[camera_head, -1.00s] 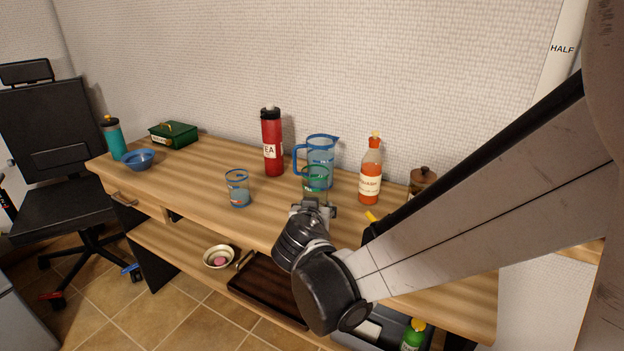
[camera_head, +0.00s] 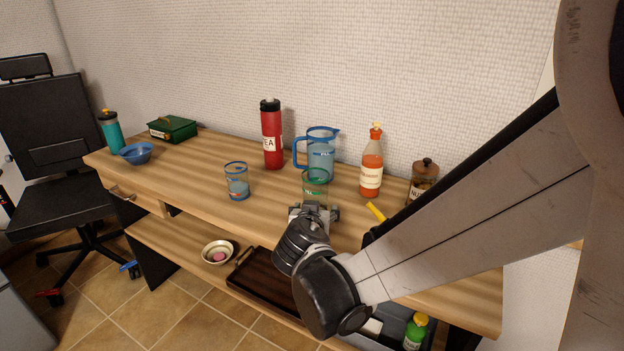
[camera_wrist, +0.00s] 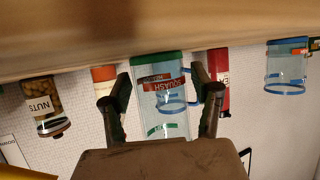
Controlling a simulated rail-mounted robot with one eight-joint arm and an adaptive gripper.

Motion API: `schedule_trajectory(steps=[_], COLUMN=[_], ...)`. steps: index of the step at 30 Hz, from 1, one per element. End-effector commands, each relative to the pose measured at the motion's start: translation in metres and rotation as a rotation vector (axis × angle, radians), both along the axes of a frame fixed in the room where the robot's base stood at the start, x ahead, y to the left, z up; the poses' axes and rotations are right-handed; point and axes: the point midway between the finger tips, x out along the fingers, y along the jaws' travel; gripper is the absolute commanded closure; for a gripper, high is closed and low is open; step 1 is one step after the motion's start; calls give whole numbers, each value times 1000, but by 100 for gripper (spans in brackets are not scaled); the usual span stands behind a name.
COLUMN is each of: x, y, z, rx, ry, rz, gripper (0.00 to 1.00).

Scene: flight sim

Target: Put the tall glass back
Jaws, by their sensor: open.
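A clear glass with a green rim (camera_head: 315,186) is upright in front of the blue jug on the wooden table. My gripper (camera_head: 314,207) is at its near side. In the wrist view, which is upside down, the glass (camera_wrist: 160,112) lies between my two open fingers (camera_wrist: 162,92), one on each side. Contact with the fingers cannot be told, and its lower part is hidden by my gripper in the head view. A second glass with blue bands (camera_head: 237,183) stands to the left on the table; it also shows in the wrist view (camera_wrist: 286,70).
The blue jug (camera_head: 320,160) stands close behind the green-rimmed glass. A red tea flask (camera_head: 271,135), an orange bottle (camera_head: 371,165) and a nuts jar (camera_head: 424,178) stand along the back. The table (camera_head: 200,170) is clear around the blue-banded glass.

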Motion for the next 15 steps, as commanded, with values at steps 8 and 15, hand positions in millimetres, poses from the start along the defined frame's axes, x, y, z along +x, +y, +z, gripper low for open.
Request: schedule_trajectory(steps=[8,15], x=[-11,-55], y=[2,8], z=[9,28], rx=[-1,-1], ry=[0,0], rz=[3,4], gripper=[40,40])
